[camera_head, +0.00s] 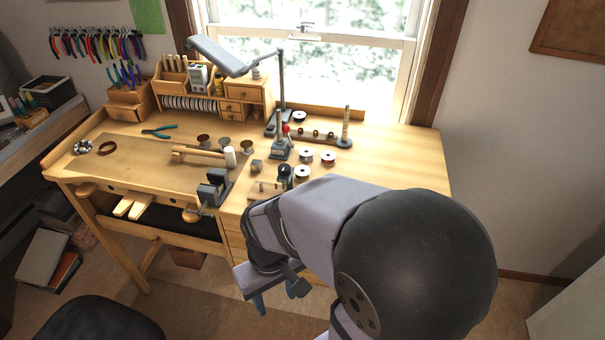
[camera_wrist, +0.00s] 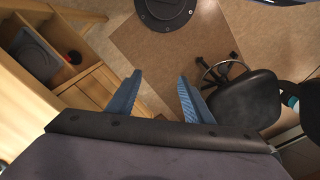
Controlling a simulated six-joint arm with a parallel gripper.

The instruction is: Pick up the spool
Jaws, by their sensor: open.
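I cannot tell which one is meant. My gripper (camera_head: 279,298) hangs low in front of the bench, below its top and apart from the spools. Its blue fingers are spread and empty in the wrist view (camera_wrist: 160,85), with floor beyond them.
A small vise (camera_head: 214,188) sits at the bench's front edge. The bench's right end is clear. In the wrist view, a black chair (camera_wrist: 245,102) stands on the floor.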

